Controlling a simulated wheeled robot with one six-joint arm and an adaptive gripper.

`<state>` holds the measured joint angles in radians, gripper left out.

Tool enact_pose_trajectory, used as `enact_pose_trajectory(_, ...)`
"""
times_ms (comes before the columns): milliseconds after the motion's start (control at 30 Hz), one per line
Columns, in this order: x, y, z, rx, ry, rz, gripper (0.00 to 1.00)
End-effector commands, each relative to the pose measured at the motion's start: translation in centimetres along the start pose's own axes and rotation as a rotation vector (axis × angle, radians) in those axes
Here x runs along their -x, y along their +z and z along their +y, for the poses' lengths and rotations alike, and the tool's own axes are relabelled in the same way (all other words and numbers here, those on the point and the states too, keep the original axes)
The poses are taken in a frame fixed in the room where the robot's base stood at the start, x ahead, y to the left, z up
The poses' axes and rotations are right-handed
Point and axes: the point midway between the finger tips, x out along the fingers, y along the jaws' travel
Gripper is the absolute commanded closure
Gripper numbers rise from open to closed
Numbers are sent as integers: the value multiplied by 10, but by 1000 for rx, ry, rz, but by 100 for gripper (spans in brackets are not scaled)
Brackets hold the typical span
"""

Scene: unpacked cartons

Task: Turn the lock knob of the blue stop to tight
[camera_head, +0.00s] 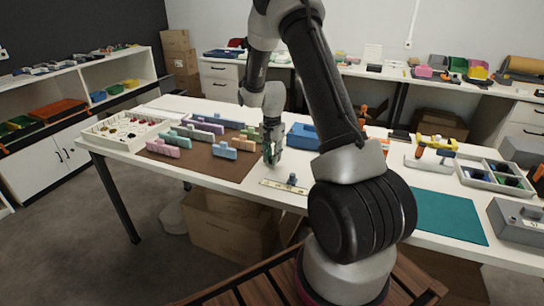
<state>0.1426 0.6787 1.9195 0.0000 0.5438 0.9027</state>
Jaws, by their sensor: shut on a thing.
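My gripper (271,160) points down at the right edge of the brown mat (205,170). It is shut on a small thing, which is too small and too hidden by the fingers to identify. A small blue-grey piece with a knob-like top (292,179) stands on a pale marked strip (270,184), in front of and to the right of my gripper and apart from it. A light blue block (224,151) stands on the mat to the left of my gripper. I cannot tell which of these is the blue stop, nor how its knob is turned.
Several pastel blocks, including a pink one (162,149), stand on the mat. A white tray of small parts (100,133) is at the left. A blue bin (301,136) stands behind my gripper. A teal mat (448,216) lies clear at the right.

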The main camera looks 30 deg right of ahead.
Motion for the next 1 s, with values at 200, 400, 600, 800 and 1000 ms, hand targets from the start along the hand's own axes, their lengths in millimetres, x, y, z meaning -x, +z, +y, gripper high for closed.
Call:
enact_pose_trajectory(200,0,0,0,-93,-1,1,100)
enact_pose_trajectory(400,1,0,0,-133,-1,1,100)
enact_pose_trajectory(600,1,0,0,-142,-2,1,100)
enact_pose_trajectory(800,1,0,0,-142,-2,1,100)
enact_pose_trajectory(1000,0,0,0,-141,-1,1,54)
